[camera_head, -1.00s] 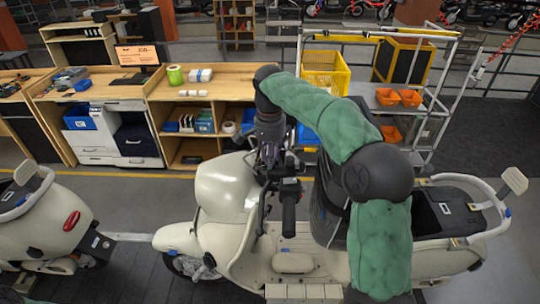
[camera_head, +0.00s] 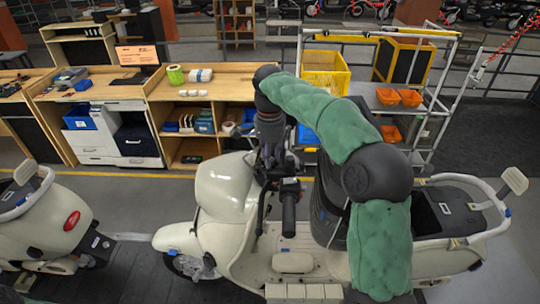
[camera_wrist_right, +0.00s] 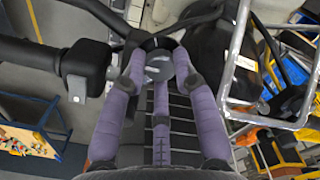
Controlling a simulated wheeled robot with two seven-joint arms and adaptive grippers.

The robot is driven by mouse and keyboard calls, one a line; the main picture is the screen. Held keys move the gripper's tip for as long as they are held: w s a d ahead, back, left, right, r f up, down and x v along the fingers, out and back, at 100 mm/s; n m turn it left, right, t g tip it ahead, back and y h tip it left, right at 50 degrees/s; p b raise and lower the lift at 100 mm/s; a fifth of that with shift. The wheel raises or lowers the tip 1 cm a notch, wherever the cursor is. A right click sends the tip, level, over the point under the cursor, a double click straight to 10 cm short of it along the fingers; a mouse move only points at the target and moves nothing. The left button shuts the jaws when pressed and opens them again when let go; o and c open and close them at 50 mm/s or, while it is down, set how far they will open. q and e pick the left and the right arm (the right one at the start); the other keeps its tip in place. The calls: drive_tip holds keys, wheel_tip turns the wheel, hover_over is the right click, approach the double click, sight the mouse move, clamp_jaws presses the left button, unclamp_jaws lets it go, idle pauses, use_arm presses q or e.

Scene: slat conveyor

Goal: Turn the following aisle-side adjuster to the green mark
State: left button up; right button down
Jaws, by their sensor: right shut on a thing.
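The cream scooter (camera_head: 220,187) in the middle of the head view stands upright behind another cream scooter (camera_head: 50,225). My right gripper (camera_head: 268,160) reaches down from above to its handlebar area, behind the front shield. In the right wrist view, the purple fingers of my right gripper (camera_wrist_right: 155,62) are shut on a round grey knob (camera_wrist_right: 158,70), which I take for the adjuster. The fingers hide part of it. A black handlebar grip (camera_head: 289,210) is close beside it and also shows in the wrist view (camera_wrist_right: 30,52). I cannot make out a green mark. My left gripper is not in view.
A wooden workbench (camera_head: 205,90) with shelves stands behind the scooter. A metal rack (camera_head: 425,118) with a yellow crate (camera_head: 325,72) and orange bins (camera_head: 411,97) stands at the back right. Dark slats (camera_head: 120,275) run under the scooters. The rear scooter's seat area is partly behind my arm.

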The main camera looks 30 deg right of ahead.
drive_tip(key=c, duration=1)
unclamp_jaws()
drive_tip(key=shift+a+f, duration=0.1)
drive_tip(key=shift+o, duration=0.2)
wheel_tip(320, 180, up, 12)
drive_tip(key=shift+w, duration=0.1)
